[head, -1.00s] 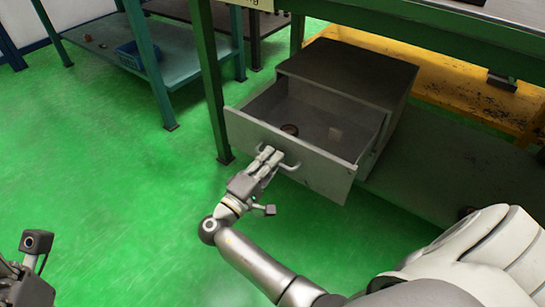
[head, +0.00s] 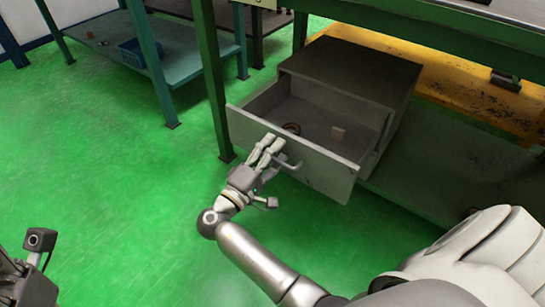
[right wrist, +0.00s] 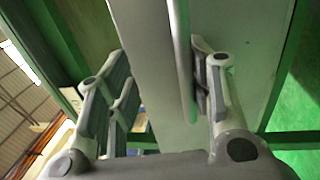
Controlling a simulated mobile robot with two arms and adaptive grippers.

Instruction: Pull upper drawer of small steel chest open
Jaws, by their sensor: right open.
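The small steel chest (head: 352,68) stands on the lower shelf of a green bench in the head view. Its upper drawer (head: 318,170) is pulled well out, so its inside shows. The drawer's handle (head: 290,165) is a grey bar on the front; it also runs up the middle of the right wrist view (right wrist: 183,60). My right gripper (head: 268,150) is at the handle, its fingers apart. In the right wrist view its fingers (right wrist: 165,95) stand on either side of the bar. My left gripper (head: 12,285) shows only partly at the lower left; its fingers are hidden.
A dark ring-like thing (head: 292,128) and a small tan block (head: 338,133) lie inside the drawer. A green bench leg (head: 212,85) stands just left of it. The green floor (head: 110,190) before the drawer is clear. A blue bin (head: 130,50) sits on another bench's shelf.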

